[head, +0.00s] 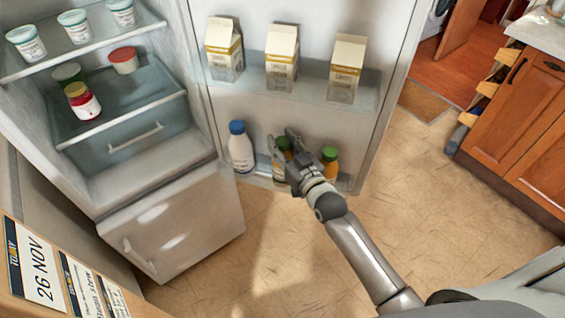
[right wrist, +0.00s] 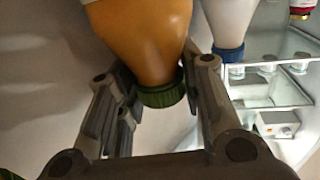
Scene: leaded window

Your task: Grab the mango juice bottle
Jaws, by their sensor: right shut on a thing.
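An orange juice bottle with a green cap (head: 283,144) stands in the lower door shelf of the open fridge, partly hidden by my right gripper (head: 281,147). In the right wrist view the orange bottle (right wrist: 145,35) sits upside down in the picture between the two fingers, which are shut on it near its neck. A second orange bottle with a green cap (head: 330,160) stands to its right in the same shelf. The labels are too small to read, so I cannot tell which juice is mango. My left gripper is not in view.
A white bottle with a blue cap (head: 240,148) stands left of the held bottle. Several cartons (head: 282,58) stand on the door shelf above. The fridge shelves (head: 150,100) at left hold tubs and a jar. The floor (head: 420,200) at right is clear.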

